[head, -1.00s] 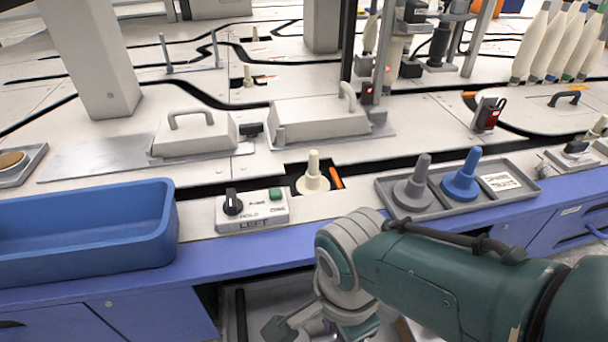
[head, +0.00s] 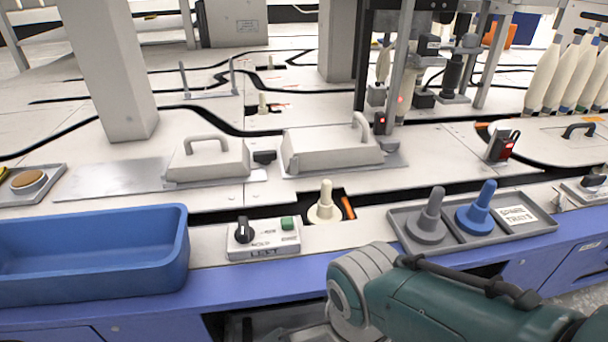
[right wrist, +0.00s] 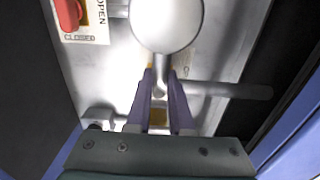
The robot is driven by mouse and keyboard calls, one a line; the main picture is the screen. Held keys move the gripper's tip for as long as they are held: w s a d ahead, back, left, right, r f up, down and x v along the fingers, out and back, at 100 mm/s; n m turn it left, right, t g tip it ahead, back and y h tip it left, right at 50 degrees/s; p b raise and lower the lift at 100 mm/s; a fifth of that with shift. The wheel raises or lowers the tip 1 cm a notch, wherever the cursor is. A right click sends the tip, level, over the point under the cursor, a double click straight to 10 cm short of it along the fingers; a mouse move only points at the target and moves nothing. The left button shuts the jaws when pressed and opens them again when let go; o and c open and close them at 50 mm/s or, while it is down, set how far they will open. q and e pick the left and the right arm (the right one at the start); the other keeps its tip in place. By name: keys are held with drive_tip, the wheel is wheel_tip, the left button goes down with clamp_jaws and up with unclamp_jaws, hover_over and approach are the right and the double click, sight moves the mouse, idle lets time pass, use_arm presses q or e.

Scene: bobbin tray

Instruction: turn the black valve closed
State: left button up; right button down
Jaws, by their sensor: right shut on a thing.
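My right gripper (right wrist: 160,88) shows in the right wrist view, its two purple fingers shut on the stem of a grey round-headed handle (right wrist: 166,22). A grey bar (right wrist: 225,90) runs right from beside the stem. A red handle (right wrist: 68,14) sits at the upper left on a white label (right wrist: 88,32) reading OPEN and CLOSED. No black valve is clearly visible there. In the head view my right arm reaches down past the bench's front edge, and its gripper is out of frame. My left gripper is not in view.
On the bench, a white box (head: 262,250) carries a black rotary knob (head: 244,231) and a green button (head: 288,223). A blue bin (head: 90,288) stands left. A grey tray (head: 410,240) with a grey peg and a blue peg (head: 478,210) is right.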

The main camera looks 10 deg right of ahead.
drive_tip(key=c, duration=0.8)
unclamp_jaws()
drive_tip(key=shift+d, duration=0.1)
drive_tip(key=shift+r, duration=0.1)
wheel_tip(320, 180, up, 10)
drive_tip(key=p, duration=0.9)
drive_tip(key=shift+p, duration=0.35)
